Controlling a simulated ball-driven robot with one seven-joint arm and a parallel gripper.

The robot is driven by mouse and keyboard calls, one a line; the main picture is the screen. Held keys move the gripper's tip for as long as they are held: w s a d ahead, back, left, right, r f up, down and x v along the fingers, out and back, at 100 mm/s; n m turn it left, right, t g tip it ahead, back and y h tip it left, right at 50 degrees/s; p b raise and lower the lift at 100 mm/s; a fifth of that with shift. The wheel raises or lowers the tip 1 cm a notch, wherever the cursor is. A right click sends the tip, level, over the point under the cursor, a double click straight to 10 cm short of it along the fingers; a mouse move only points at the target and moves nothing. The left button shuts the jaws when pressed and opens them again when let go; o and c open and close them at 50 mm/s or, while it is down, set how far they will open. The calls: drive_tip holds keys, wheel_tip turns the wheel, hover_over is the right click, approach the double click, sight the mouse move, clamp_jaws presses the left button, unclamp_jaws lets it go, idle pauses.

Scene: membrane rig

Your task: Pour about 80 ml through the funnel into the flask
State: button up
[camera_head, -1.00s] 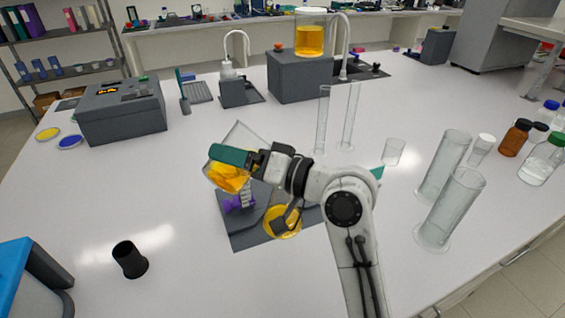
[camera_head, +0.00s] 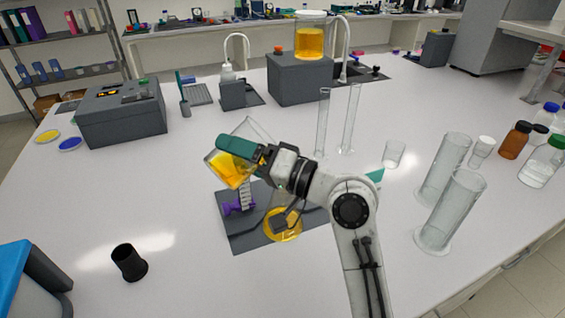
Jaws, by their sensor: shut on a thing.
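My gripper (camera_head: 240,150) is shut on a clear glass beaker (camera_head: 249,128) that holds yellow-orange liquid (camera_head: 229,172). The beaker is tilted above the dark base plate (camera_head: 243,238), up and left of the flask. The flask (camera_head: 283,228) stands on the plate with yellow-orange liquid in its bottom; my arm hides part of its upper body. A purple clamp (camera_head: 238,206) shows left of the flask. I cannot make out the funnel behind my arm, nor any stream of liquid.
Tall glass cylinders (camera_head: 452,205) stand on the right, and thin ones (camera_head: 349,118) behind my arm. A black cup-shaped piece (camera_head: 129,262) is at the front left. A grey instrument (camera_head: 122,112) stands at the back left. The table between them is clear.

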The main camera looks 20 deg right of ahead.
drive_tip(key=shift+d+r, duration=0.1)
drive_tip(key=shift+d, duration=0.25)
drive_tip(key=shift+w+d+r+m+t, duration=0.1)
drive_tip(key=shift+d+r+m+t, duration=0.1)
drive_tip(key=shift+r+m+t, duration=0.45)
idle(3.2)
drive_tip(key=shift+f, duration=0.2)
wheel_tip(320, 180, down, 2)
drive_tip(key=n+g, duration=0.2)
drive_tip(key=shift+a+n, duration=0.15)
drive_tip(key=shift+n, duration=0.2)
drive_tip(key=shift+a+r+n+h+p, duration=0.1)
drive_tip(key=shift+r+n+h+p, duration=0.1)
drive_tip(key=shift+n+h+p, duration=0.25)
drive_tip(key=shift+f+g, duration=0.15)
drive_tip(key=shift+g, duration=0.1)
drive_tip(key=shift+n, duration=0.35)
drive_tip(key=shift+a+f+n+h, duration=0.15)
drive_tip(key=shift+n+h, duration=0.2)
drive_tip(key=shift+n, duration=0.05)
